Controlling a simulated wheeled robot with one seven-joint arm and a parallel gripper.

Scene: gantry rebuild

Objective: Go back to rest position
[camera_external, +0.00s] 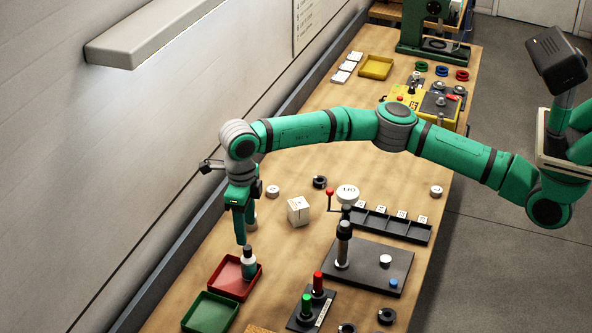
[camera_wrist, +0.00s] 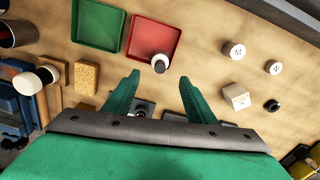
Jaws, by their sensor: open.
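My gripper (camera_external: 241,240) hangs pointing down at the near end of the wooden table, just above the red tray (camera_external: 219,277). In the wrist view its two green fingers (camera_wrist: 158,78) are spread apart with nothing between them. A small bottle-like piece (camera_external: 249,264) with a dark top and white band is in the red tray, right below the fingertips. It also shows in the wrist view (camera_wrist: 160,63), a little beyond the fingertips. My arm stretches across the table from the right.
A green tray (camera_external: 209,314) lies beside the red one. A white cube (camera_external: 298,210), a black fixture plate (camera_external: 378,270) with a lever press, and a black slotted rack (camera_external: 392,226) stand to the right. The wall and a lamp-like box (camera_external: 150,38) are at left.

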